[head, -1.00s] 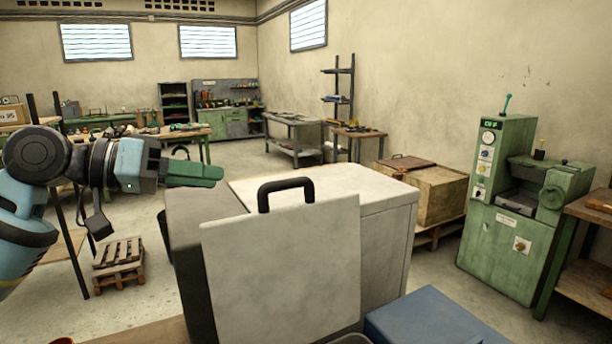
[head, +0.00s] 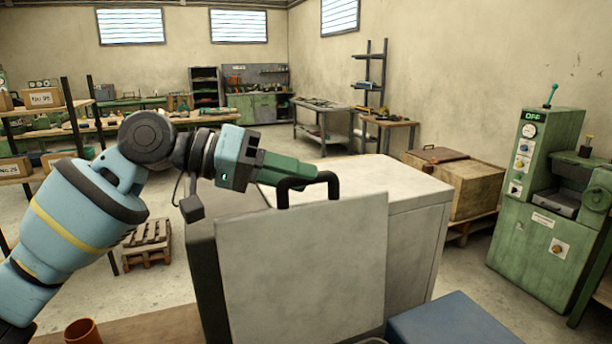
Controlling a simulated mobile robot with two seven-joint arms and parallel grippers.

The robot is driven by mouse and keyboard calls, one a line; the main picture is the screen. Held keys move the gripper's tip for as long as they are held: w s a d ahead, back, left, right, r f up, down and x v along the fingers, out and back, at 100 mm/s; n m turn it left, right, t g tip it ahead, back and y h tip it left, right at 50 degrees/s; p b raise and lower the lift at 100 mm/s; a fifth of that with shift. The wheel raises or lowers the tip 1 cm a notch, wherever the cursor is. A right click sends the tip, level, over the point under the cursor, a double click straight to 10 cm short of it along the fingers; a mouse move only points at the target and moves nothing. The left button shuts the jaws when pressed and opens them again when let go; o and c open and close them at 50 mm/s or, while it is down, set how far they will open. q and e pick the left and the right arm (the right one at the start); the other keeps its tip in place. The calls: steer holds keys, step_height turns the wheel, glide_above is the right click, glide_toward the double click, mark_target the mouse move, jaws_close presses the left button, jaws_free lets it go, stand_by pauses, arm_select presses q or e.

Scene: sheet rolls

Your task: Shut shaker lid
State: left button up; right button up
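The shaker lid (head: 302,268) is a pale grey flat panel standing upright, with a black bar handle (head: 308,181) on its top edge. The shaker (head: 415,235) is the large whitish box with a dark left side, right behind the lid. My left gripper (head: 312,173) reaches in from the left with its green fingers at the handle, overlapping its left part. I cannot tell whether the fingers touch the handle or how far apart they are. My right gripper is not in view.
A blue box (head: 455,320) stands at the front right of the shaker. An orange-brown cup (head: 82,331) sits on the wooden surface (head: 150,328) at front left. A green machine (head: 545,205) stands at the right. A wooden crate (head: 465,185) is behind the shaker.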

arm_select(q)
steer(key=shift+x, duration=1.1)
jaws_close()
